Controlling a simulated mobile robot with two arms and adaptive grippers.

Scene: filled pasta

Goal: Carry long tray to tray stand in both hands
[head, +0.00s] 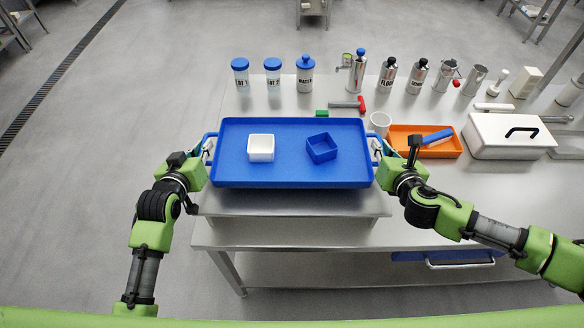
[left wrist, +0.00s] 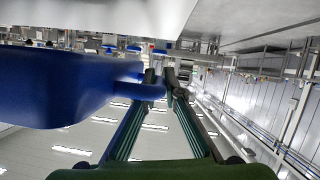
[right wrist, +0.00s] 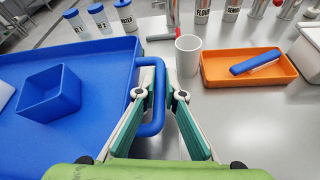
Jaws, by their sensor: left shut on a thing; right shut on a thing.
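The long blue tray (head: 290,178) has a handle at each end and carries a white square box (head: 261,147) and a blue square box (head: 321,147). My left gripper (head: 208,150) is shut on the left handle (left wrist: 148,91). My right gripper (head: 376,150) is shut on the right handle, which shows between its fingers in the right wrist view (right wrist: 158,98). The tray looks level, above or on a grey metal stand (head: 290,204) at the table's left end; I cannot tell whether they touch.
Blue-lidded jars (head: 305,75), shakers (head: 387,75) and bottles line the back of the steel table (head: 425,195). A white cup (head: 380,123), an orange tray (head: 445,149) and a lidded white container (head: 505,138) stand to the right. The front right tabletop is clear.

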